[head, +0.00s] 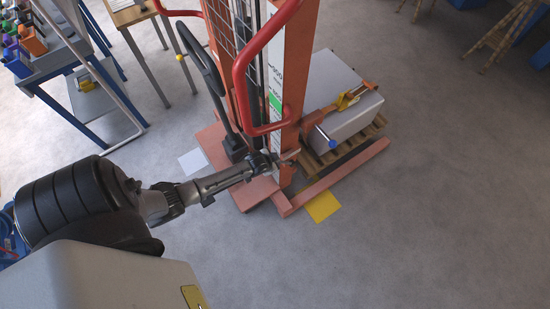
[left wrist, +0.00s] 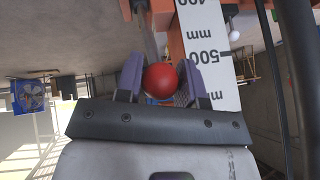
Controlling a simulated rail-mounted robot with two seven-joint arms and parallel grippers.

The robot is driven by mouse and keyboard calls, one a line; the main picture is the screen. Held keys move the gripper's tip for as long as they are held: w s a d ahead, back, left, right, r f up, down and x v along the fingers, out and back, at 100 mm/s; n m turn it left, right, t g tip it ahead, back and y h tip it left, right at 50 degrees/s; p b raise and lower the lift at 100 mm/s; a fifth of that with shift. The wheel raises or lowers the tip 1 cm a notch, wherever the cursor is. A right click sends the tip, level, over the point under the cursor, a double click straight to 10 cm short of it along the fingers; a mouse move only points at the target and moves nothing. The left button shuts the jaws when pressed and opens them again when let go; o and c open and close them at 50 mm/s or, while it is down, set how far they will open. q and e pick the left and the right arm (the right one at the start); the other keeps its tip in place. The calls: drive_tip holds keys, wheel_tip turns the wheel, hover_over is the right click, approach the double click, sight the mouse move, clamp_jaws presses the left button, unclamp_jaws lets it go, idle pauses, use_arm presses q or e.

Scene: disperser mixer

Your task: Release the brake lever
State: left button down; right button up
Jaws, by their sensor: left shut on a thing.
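The red ball knob (left wrist: 160,81) of the brake lever sits between the two purple fingers of my left gripper (left wrist: 160,83) in the left wrist view. The fingers are closed on its sides. In the head view my left gripper (head: 275,161) reaches from the lower left to the base of the orange stacker mast (head: 277,105). The knob is hidden there by the gripper, and the lever's shaft cannot be made out. My right gripper is not in view.
The stacker has red handles (head: 238,82) and a black tiller (head: 207,68) close above my left arm. A grey box (head: 342,105) on a wooden pallet (head: 372,133) stands at its right. A blue-framed workbench (head: 60,99) is at the left.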

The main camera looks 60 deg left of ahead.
use_arm(q)
drive_tip(key=shift+w+r, duration=0.1)
drive_tip(key=c, duration=0.8)
unclamp_jaws()
drive_tip(key=shift+o, duration=0.2)
drive_tip(key=shift+s+r, duration=0.2)
drive_tip(key=shift+r, duration=0.2)
drive_tip(key=p+v, duration=0.3)
drive_tip(key=v, duration=1)
drive_tip(key=shift+d, duration=0.1)
